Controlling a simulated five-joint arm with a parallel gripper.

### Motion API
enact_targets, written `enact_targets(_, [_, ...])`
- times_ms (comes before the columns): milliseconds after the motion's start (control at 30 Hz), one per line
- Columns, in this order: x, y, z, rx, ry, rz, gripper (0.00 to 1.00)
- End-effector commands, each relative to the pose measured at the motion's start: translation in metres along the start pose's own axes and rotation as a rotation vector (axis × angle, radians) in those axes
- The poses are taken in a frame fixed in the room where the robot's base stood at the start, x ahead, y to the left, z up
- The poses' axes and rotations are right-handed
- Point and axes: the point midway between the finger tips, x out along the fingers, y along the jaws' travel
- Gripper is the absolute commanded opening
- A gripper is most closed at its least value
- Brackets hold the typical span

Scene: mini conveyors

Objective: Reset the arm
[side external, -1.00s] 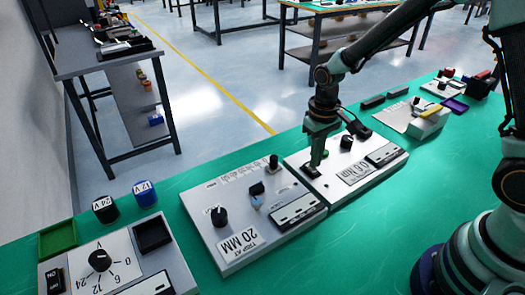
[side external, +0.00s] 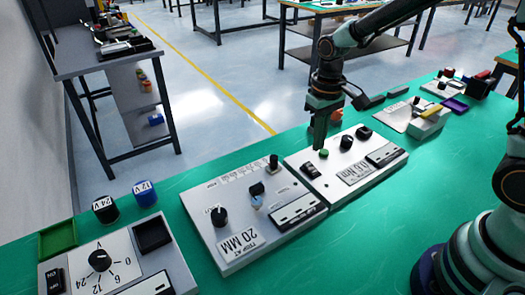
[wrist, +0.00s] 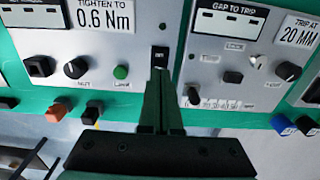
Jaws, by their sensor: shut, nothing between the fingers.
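My gripper (side external: 321,143) is shut and empty, pointing down above the panel labelled 0.6 Nm (side external: 338,184). In the wrist view the closed fingers (wrist: 161,80) reach toward a small black rocker switch (wrist: 160,56) on that panel. A green button (side external: 324,153) and black knobs (side external: 346,142) sit on the same panel. The fingertips appear raised above its surface.
The 20 MM panel (side external: 238,243) stands to the left, with a knob, a slider and a small lever. Farther left are a dial panel (side external: 120,268) and the 24V (side external: 105,210) and 12V (side external: 145,194) cylinders. The green table (side external: 385,235) is clear in front.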

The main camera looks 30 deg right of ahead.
Motion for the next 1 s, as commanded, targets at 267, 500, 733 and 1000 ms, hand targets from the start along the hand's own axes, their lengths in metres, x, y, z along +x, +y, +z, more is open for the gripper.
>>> enact_targets(267, [-0.014,0.002,0.003,0.0,0.031,-0.003,0.0])
enact_targets(500, [-0.068,0.013,0.025,0.002,0.164,-0.01,0.0])
enact_targets(733, [-0.109,0.024,0.057,0.002,0.302,-0.011,0.0])
enact_targets(1000, [-0.133,0.032,0.092,0.001,0.443,-0.004,0.0])
